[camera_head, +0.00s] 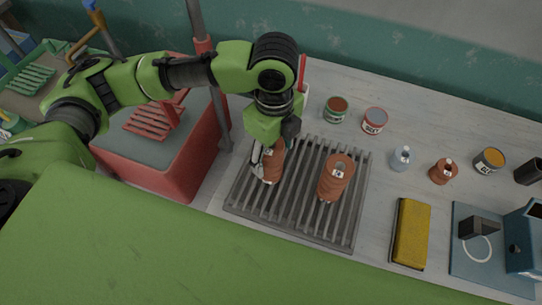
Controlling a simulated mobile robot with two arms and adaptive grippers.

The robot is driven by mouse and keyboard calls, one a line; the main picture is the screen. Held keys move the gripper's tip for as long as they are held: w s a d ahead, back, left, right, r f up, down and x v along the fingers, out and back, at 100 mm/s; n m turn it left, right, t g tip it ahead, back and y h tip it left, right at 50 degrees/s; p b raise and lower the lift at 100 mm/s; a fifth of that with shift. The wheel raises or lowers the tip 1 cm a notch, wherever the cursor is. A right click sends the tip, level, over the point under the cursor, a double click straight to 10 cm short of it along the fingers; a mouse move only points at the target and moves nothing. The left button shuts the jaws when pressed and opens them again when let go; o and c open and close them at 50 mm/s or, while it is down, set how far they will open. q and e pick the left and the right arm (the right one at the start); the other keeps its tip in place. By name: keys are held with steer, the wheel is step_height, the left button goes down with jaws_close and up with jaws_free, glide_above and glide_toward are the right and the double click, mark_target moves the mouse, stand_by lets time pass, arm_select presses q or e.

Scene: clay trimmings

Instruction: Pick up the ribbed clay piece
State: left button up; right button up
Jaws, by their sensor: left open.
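Two reddish-brown clay pieces with small white labels stand on a dark slatted rack. The right clay piece (335,180) shows ridges around its side and is uncovered. The left clay piece (272,168) is partly hidden by my left gripper (263,157); I cannot tell clearly if it is ribbed. My left gripper points down, open, with a finger beside the left piece. Whether it touches the piece cannot be told. My right gripper is not in view.
The slatted rack (288,222) lies on a pale worktop. A red bin (196,160) stands left of it. Cans (375,120), small bottles (401,158) and a yellow sponge (411,233) stand to the right. A teal wall runs along the back.

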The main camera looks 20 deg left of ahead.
arm_select(q)
steer(key=f, duration=0.1)
steer(key=f+p, duration=0.1)
steer(key=f, duration=0.2)
steer(key=shift+a+f+p, duration=0.15)
steer(key=shift+a+p, duration=0.15)
steer(key=shift+a, duration=0.1)
steer(key=shift+w+f, duration=0.1)
steer(key=shift+f, duration=0.3)
steer(key=shift+c, duration=0.9)
steer(key=c, duration=1.3)
steer(key=shift+c, duration=1.1)
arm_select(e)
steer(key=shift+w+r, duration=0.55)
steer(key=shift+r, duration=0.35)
arm_select(q)
steer(key=shift+w+r, duration=0.1)
